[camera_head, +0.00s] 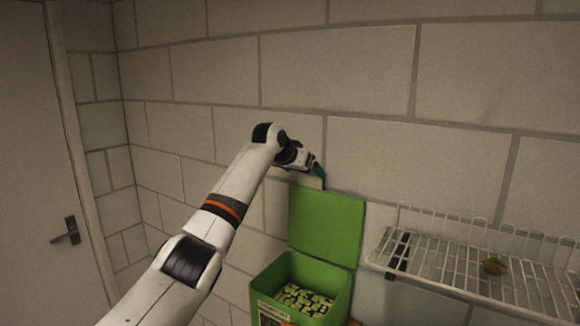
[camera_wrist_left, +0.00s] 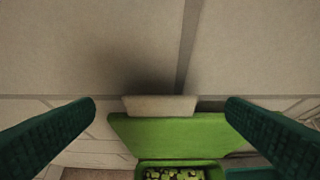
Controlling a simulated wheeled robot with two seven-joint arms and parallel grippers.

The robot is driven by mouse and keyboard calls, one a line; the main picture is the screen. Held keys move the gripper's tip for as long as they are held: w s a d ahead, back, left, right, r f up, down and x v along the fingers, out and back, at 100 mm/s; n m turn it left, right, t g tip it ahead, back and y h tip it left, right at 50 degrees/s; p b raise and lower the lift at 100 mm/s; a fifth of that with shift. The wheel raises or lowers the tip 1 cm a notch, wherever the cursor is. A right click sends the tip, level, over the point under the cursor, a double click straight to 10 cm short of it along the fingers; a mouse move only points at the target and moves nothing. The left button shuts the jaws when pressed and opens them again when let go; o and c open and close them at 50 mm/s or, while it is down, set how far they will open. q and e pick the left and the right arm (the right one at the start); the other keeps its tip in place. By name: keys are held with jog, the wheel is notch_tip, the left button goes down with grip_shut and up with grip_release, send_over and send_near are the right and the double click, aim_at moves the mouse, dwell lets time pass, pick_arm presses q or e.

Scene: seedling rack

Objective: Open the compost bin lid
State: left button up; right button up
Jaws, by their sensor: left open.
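The green compost bin (camera_head: 334,308) stands low against the wall, with pale green and dark pieces inside. Its green lid (camera_head: 326,226) stands upright at the back of the bin, so the bin's top is open. In the left wrist view the lid (camera_wrist_left: 170,132) lies below and between my fingers, with a pale tab (camera_wrist_left: 160,106) along its top edge. My left gripper (camera_head: 319,174) is just above the lid's top edge by the wall. Its dark green fingers are wide apart with nothing between them. My right gripper is not in view.
A door with a dark handle (camera_head: 66,232) is at the left. The block wall is close behind the lid.

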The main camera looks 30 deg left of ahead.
pick_arm(q)
jog(key=b+v, duration=0.4)
jog(key=v, duration=0.5)
jog(key=shift+a, duration=0.1)
